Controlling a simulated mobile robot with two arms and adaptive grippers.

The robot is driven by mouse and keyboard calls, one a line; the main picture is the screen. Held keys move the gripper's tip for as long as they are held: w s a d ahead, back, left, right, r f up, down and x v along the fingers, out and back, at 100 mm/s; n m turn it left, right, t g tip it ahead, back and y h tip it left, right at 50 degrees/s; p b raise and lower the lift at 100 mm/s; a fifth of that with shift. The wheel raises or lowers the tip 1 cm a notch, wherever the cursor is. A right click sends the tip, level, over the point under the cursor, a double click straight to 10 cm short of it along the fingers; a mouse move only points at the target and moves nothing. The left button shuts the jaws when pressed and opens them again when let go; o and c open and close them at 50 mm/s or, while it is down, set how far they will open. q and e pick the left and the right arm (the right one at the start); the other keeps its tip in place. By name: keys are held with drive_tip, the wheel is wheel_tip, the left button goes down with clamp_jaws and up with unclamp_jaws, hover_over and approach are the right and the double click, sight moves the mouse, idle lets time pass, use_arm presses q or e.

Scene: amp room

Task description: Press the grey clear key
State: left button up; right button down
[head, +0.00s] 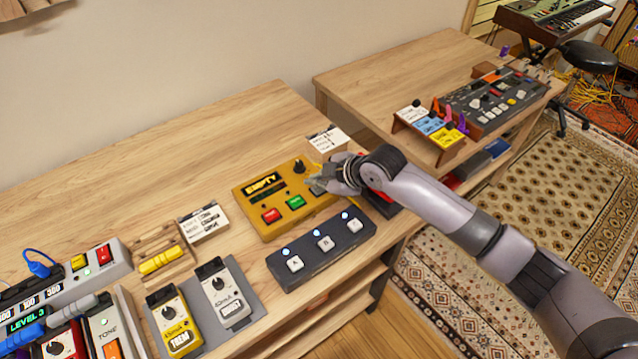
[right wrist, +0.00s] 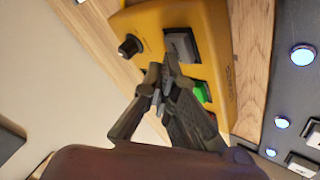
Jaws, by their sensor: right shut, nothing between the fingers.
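The yellow box (head: 262,220) lies on the near wooden table, with a display reading EMPTY, a black knob, and a red and a green button. A grey key (right wrist: 180,47) shows on this box in the right wrist view; in the head view my gripper mostly covers that spot. My right gripper (head: 318,184) is shut and empty over the right part of the box. In the right wrist view its fingertips (right wrist: 163,78) point toward the grey key, close to its edge. I cannot tell whether they touch it. My left gripper is not in view.
A dark pedal strip (head: 318,254) with white keys lies in front of the box. The green button (right wrist: 201,92) is beside the fingers. A white card (head: 328,141) stands behind. Yellow and white pedals (head: 177,324) are to the left.

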sight(317, 189)
drive_tip(key=shift+r, duration=0.35)
wheel_tip(317, 189, up, 5)
drive_tip(key=p, duration=0.5)
idle(0.3)
idle(0.4)
